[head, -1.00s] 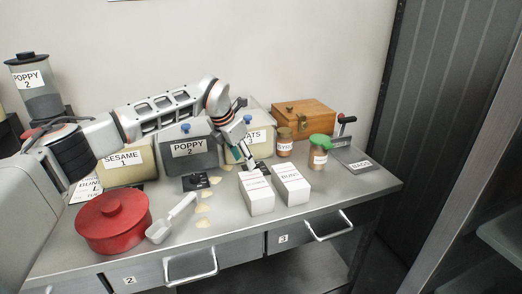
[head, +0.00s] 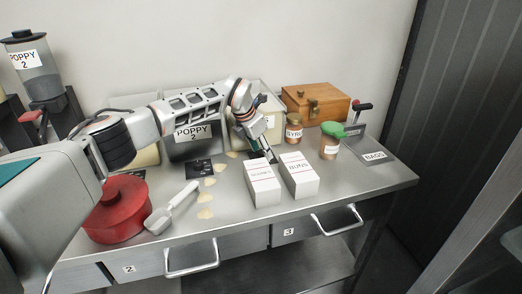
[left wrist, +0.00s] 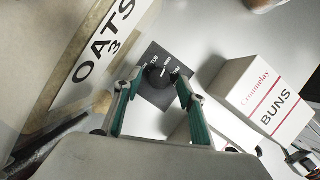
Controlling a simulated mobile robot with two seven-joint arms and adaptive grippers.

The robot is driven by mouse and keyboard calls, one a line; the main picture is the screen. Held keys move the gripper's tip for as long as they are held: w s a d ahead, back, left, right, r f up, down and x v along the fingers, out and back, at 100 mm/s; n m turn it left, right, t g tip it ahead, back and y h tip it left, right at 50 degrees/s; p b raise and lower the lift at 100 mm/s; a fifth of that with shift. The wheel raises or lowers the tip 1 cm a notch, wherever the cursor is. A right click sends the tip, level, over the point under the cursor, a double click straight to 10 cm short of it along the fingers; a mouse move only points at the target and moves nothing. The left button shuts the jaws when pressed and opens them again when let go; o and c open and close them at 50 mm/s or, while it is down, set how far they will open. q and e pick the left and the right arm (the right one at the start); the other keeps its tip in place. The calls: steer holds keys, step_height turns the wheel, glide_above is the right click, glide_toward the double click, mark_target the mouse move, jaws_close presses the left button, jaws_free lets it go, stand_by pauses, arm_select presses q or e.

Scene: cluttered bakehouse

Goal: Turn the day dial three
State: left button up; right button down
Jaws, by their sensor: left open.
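A dark square plate with a round black dial knob (left wrist: 154,72) and white lettering lies on the steel bench in the left wrist view. The lettering is too small to read surely. My left gripper (left wrist: 158,80) is open, with its green-sided fingers on either side of the knob. I cannot tell whether they touch it. In the head view my left gripper (head: 268,155) points down at the bench behind two white boxes, and hides most of that dial. A second dark plate (head: 198,169) lies to its left. My right gripper is not in view.
A BUNS box (head: 299,176) and another white box (head: 263,184) stand close in front. Behind are a POPPY bin (head: 194,135), an OATS bin (left wrist: 80,60) and a wooden box (head: 317,104). A scoop (head: 172,207) and red pot (head: 115,210) are left.

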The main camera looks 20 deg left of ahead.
arm_select(q)
steer(key=shift+f, duration=0.1)
steer(key=c, duration=1.1)
steer(key=shift+d+n+y+p, duration=0.1)
steer(key=shift+n+y+p, duration=0.3)
steer(key=shift+n+p, duration=0.65)
steer(key=shift+d+n+y+p, duration=0.1)
steer(key=shift+n+y+p, duration=0.4)
steer(key=shift+n, duration=0.65)
steer(key=shift+n+y, duration=0.5)
steer(key=shift+n, duration=1.2)
